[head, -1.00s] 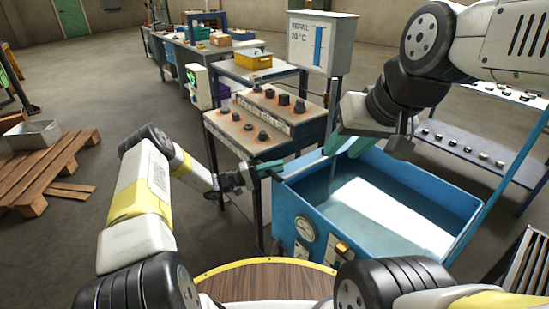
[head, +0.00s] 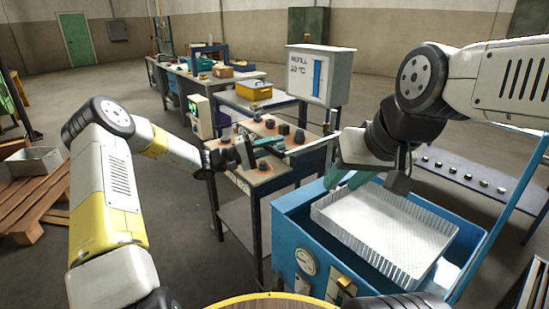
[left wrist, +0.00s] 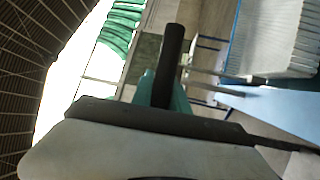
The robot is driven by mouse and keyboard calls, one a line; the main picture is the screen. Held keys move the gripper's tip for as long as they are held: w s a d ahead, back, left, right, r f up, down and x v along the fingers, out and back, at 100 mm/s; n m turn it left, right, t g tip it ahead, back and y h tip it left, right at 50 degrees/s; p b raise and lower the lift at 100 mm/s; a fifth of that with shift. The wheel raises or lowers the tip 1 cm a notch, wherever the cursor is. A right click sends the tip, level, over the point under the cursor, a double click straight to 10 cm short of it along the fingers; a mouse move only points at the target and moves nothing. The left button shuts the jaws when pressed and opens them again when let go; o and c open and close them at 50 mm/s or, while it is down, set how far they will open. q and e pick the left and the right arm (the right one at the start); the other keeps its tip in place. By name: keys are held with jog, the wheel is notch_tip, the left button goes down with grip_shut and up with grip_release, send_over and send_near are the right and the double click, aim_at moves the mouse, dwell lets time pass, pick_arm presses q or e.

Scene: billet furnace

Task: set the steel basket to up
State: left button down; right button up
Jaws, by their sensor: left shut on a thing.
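The steel basket (head: 385,225), a pale perforated tray with ribbed walls, shows above the rim of the blue tank (head: 285,215). Its side also shows at the upper right of the left wrist view (left wrist: 270,40). My left gripper (head: 246,152) is shut on the black handle of a lever. The handle (left wrist: 172,60) stands up between its teal fingers in the left wrist view. The grey lever bar (head: 305,147) runs right from it towards the tank. My right gripper (head: 348,181) is over the tank's back left, beside the basket; its teal fingers look apart and empty.
A bench with dark knobs (head: 283,128) stands just behind my left gripper. A grey refill box (head: 320,74) stands behind the tank. A rack shelf (head: 465,178) is at the right, and a wooden pallet (head: 35,205) lies on the floor at the left.

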pick_arm(q)
jog(key=shift+r, duration=0.85)
jog(key=c, duration=1.3)
grip_release()
jog(key=shift+r, duration=0.1)
jog(key=v, duration=0.8)
jog(key=shift+d, duration=0.1)
